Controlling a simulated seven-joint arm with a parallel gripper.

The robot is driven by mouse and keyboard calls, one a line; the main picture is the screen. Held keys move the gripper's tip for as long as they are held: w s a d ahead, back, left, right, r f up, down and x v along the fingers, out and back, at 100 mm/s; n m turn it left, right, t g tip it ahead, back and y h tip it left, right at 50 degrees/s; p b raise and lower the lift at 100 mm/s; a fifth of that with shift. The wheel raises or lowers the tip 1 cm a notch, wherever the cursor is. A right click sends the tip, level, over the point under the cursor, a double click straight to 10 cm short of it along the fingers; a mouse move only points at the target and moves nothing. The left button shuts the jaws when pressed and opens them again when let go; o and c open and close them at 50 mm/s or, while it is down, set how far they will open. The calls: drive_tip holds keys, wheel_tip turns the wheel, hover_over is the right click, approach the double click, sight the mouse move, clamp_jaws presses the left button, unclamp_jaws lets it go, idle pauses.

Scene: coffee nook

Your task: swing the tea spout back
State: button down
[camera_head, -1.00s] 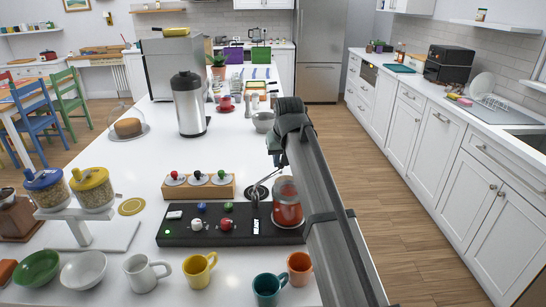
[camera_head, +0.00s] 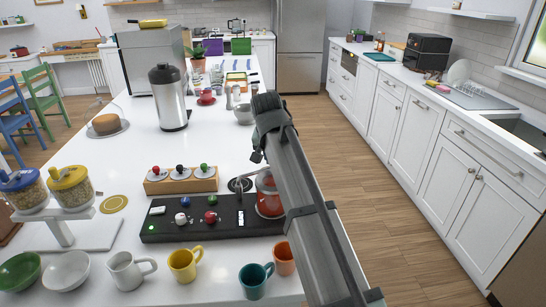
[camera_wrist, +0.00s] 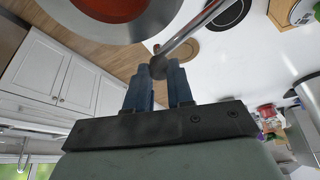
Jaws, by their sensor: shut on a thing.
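The tea spout (camera_wrist: 196,33) is a thin shiny metal rod with a dark round end, running to the upper right in the wrist view. My gripper (camera_wrist: 158,74) has its blue fingers shut around that dark end. In the head view my gripper (camera_head: 257,156) is above the right edge of the white counter, behind a glass jar of red tea (camera_head: 268,200). The spout is mostly hidden there by my arm and too small to judge. The jar, at the right end of a black board (camera_head: 165,232), also shows large at the wrist view's top left (camera_wrist: 125,8).
A black disc (camera_head: 240,185) lies beside the jar, and a wooden rack (camera_head: 180,182) with coloured knobs is left of it. Mugs, yellow (camera_head: 182,264), teal (camera_head: 253,282) and orange (camera_head: 284,258), stand in front.

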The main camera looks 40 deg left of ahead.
drive_tip(key=shift+d, duration=0.1)
drive_tip(key=c, duration=1)
unclamp_jaws()
drive_tip(key=v, duration=1.3)
drive_tip(key=shift+s+r, duration=0.1)
drive_tip(key=shift+r, duration=0.3)
